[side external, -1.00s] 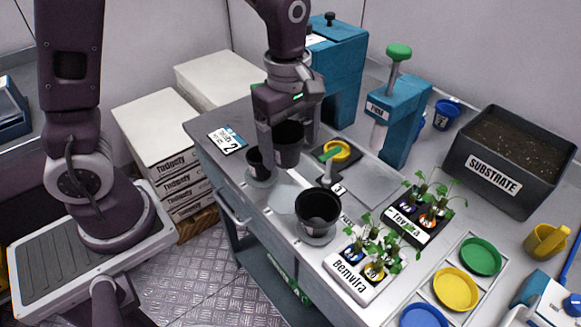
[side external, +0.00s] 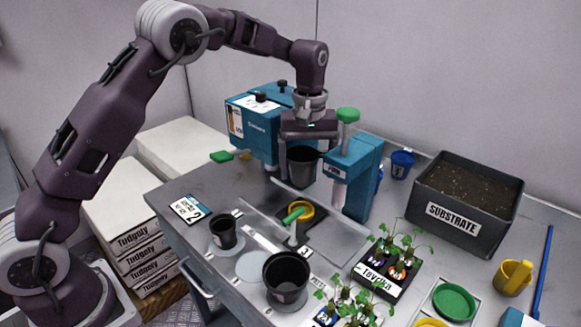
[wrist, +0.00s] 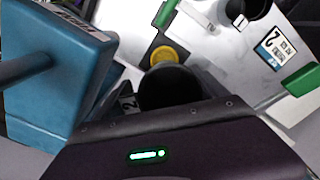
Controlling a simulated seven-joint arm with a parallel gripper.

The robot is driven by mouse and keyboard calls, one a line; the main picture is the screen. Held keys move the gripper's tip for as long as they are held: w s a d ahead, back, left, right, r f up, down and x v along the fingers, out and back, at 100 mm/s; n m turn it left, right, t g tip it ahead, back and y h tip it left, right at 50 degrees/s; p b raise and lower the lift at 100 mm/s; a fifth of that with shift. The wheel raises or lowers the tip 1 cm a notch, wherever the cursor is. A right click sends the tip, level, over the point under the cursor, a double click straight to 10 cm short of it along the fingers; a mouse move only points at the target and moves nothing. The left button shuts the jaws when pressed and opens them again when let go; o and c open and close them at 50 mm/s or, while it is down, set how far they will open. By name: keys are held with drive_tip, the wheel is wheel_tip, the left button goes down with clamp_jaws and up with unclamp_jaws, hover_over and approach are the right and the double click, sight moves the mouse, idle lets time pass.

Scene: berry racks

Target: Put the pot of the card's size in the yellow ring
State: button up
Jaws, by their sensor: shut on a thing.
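My gripper (side external: 302,170) is shut on a black pot (side external: 302,168), held upright above the bench between the blue machines. The pot also shows dark in the wrist view (wrist: 168,88). The yellow ring (side external: 307,212) lies on a dark pad, just in front of the held pot in the side view; it also shows in the wrist view (wrist: 178,55). A green-handled part crosses near the ring. The card (side external: 188,209) lies at the bench's left and reads 2. A smaller black pot (side external: 222,233) and a larger one (side external: 285,272) stand on round discs.
A bare round disc (side external: 250,266) lies between the standing pots. The blue press (side external: 359,180) with a green knob stands close right of my gripper; a bigger blue machine (side external: 256,130) stands behind. Plant trays (side external: 393,283) and the substrate box (side external: 463,212) are at the right.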

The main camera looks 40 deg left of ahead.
drive_tip(key=shift+w+f, duration=0.1)
drive_tip(key=shift+f, duration=4.2)
drive_tip(key=shift+f, duration=0.7)
drive_tip(key=o, duration=1.2)
drive_tip(key=shift+o, duration=0.2)
drive_tip(key=shift+r, duration=0.15)
drive_tip(key=shift+m, duration=0.3)
drive_tip(key=r, duration=0.6)
drive_tip(key=s+r, duration=0.1)
drive_tip(key=r, duration=0.2)
drive_tip(key=shift+a+r, duration=0.1)
drive_tip(key=shift+r, duration=0.15)
drive_tip(key=s+r+m+t, duration=0.45)
drive_tip(key=s+r, duration=1.05)
drive_tip(key=s, duration=0.5)
drive_tip(key=s+a+f+m+t, duration=0.1)
drive_tip(key=s+f+m, duration=0.2)
drive_tip(key=s, duration=1)
drive_tip(key=shift+m, duration=0.55)
